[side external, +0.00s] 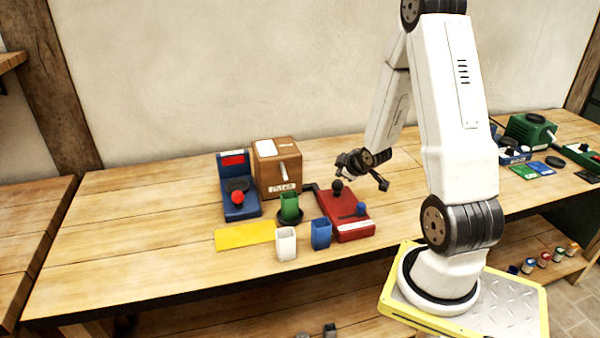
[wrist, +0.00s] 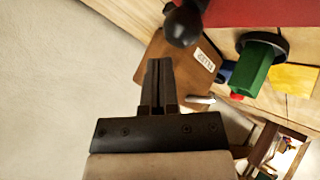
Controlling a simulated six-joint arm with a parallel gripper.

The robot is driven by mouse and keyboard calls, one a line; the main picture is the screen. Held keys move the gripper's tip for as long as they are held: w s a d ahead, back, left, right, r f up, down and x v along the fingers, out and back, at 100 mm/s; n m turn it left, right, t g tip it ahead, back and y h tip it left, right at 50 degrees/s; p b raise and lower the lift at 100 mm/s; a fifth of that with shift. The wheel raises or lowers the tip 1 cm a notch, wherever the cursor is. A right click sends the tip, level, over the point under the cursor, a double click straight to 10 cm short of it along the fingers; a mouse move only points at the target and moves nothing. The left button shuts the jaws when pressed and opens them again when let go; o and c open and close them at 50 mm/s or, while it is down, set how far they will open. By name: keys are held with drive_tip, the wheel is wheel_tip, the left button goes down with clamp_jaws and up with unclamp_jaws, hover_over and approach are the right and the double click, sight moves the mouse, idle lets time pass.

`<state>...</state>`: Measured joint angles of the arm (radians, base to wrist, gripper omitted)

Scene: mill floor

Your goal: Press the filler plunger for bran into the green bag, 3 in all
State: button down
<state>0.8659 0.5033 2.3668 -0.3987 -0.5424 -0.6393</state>
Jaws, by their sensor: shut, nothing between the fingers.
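My gripper (side external: 382,183) is shut and empty, above and to the right of the red device (side external: 348,222). Its closed fingers also show in the wrist view (wrist: 158,82). The red device has a black ball knob (side external: 337,187) and a smaller blue knob (side external: 361,209). The black knob looks close beyond the fingertips in the wrist view (wrist: 183,26), apart from them. The green bag (side external: 290,206) stands upright on a dark round plate in front of the brown wooden box (side external: 268,175), which has a label and a pale handle. I cannot tell which knob serves bran; the bag's contents are hidden.
A blue device (side external: 238,208) with a red knob stands left of the box. A yellow mat (side external: 244,236), a white cup-like bag (side external: 286,243) and a blue one (side external: 321,233) are in front. Green machinery (side external: 530,131) stands at far right. The bench's left part is clear.

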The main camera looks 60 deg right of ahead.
sight(340, 182)
drive_tip(key=shift+r, duration=0.1)
idle(0.3)
drive_tip(key=shift+r, duration=2.5)
drive_tip(key=shift+r, duration=0.1)
idle(0.9)
wheel_tip(340, 182, up, 4)
drive_tip(key=shift+f, duration=0.2)
drive_tip(key=shift+f, duration=0.15)
idle(0.5)
drive_tip(key=shift+f, duration=4.25)
